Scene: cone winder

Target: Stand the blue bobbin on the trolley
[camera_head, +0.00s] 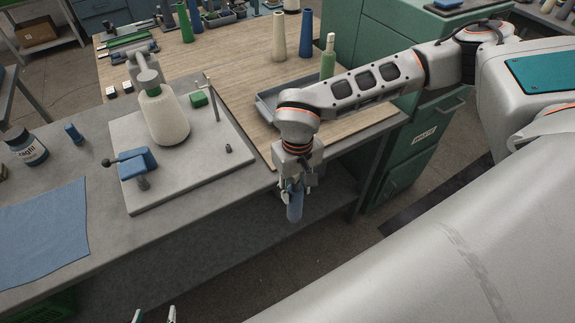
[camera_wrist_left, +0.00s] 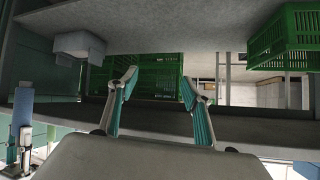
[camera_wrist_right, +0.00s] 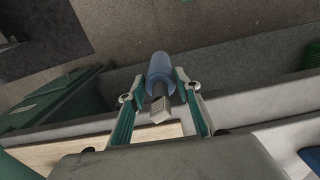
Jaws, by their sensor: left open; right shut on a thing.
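My right gripper (camera_head: 297,185) is shut on a blue bobbin (camera_head: 295,207). It holds it off the front edge of the workbench, over the floor, with the bobbin pointing down. In the right wrist view the bobbin (camera_wrist_right: 161,68) sits between the fingertips (camera_wrist_right: 160,82), with a dark neck and a pale block end towards the palm. My left gripper (camera_wrist_left: 158,85) is open and empty; in the head view only its fingertips (camera_head: 154,315) show at the bottom edge. I cannot make out a trolley in any view.
The workbench carries a grey plate (camera_head: 190,185) with a cream yarn cone (camera_head: 164,115), a blue clamp (camera_head: 137,164), a jar (camera_head: 26,146) and a blue cloth (camera_head: 40,235). Several cones stand at the back. A green cabinet (camera_head: 410,150) is at right. Green crates (camera_wrist_left: 152,75) are below.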

